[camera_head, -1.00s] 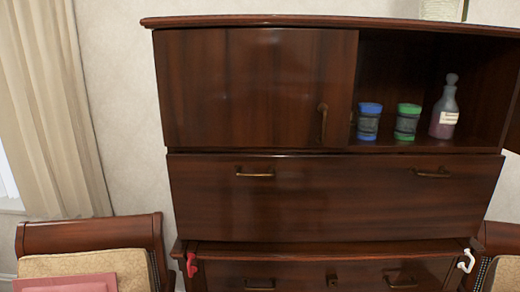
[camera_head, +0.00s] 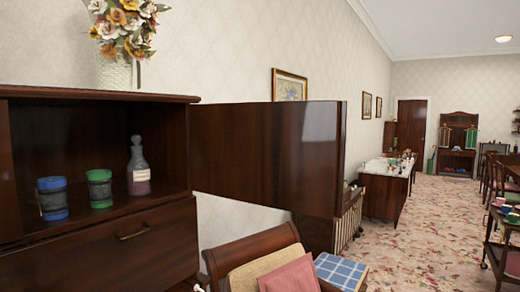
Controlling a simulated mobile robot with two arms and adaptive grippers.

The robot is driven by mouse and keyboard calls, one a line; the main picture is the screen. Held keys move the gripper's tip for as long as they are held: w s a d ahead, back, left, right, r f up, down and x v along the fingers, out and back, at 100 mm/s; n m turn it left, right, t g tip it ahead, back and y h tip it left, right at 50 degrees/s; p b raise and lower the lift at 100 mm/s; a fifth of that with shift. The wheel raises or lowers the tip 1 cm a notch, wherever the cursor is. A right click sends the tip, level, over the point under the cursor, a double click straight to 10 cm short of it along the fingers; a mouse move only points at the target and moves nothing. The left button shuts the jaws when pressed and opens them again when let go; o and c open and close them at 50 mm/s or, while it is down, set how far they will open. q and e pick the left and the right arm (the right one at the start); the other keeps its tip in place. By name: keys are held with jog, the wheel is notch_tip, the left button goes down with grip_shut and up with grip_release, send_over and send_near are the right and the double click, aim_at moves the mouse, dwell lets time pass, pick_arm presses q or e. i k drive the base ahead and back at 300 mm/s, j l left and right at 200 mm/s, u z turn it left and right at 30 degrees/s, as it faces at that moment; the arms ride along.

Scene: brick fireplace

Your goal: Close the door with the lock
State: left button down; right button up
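The dark wooden cabinet (camera_head: 110,96) stands at the left in the head view, with its right upper compartment open. A dark glossy wooden panel (camera_head: 250,150) extends rightward from beside the cabinet's right side. It looks like the cabinet's right door swung wide open, though its hinge and where it ends against the darker wood behind are unclear. No lock can be made out on it. Neither of my grippers can be recognised in this view.
The compartment holds a blue-lidded jar (camera_head: 52,198), a green-lidded jar (camera_head: 100,188) and a stoppered bottle (camera_head: 138,166). A flower vase (camera_head: 115,72) stands on top. A chair with a pink cushion (camera_head: 290,274) is below the panel. Carpeted floor (camera_head: 425,235) is open at the right.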

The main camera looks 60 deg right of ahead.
aim_at(290, 156)
jog(key=l, duration=0.5)
jog(key=k+l+u, duration=0.1)
jog(key=l, duration=0.9)
jog(key=k+l+u, duration=0.1)
jog(key=l, duration=0.4)
jog(key=k+l, duration=0.15)
jog(key=l, duration=0.35)
jog(key=l+u, duration=0.1)
jog(key=l, duration=0.4)
jog(key=k+l+u, duration=0.1)
jog(key=l, duration=0.4)
jog(key=k+l, duration=0.2)
jog(key=l, duration=0.25)
jog(key=k+l+z, duration=0.1)
jog(key=z, duration=0.3)
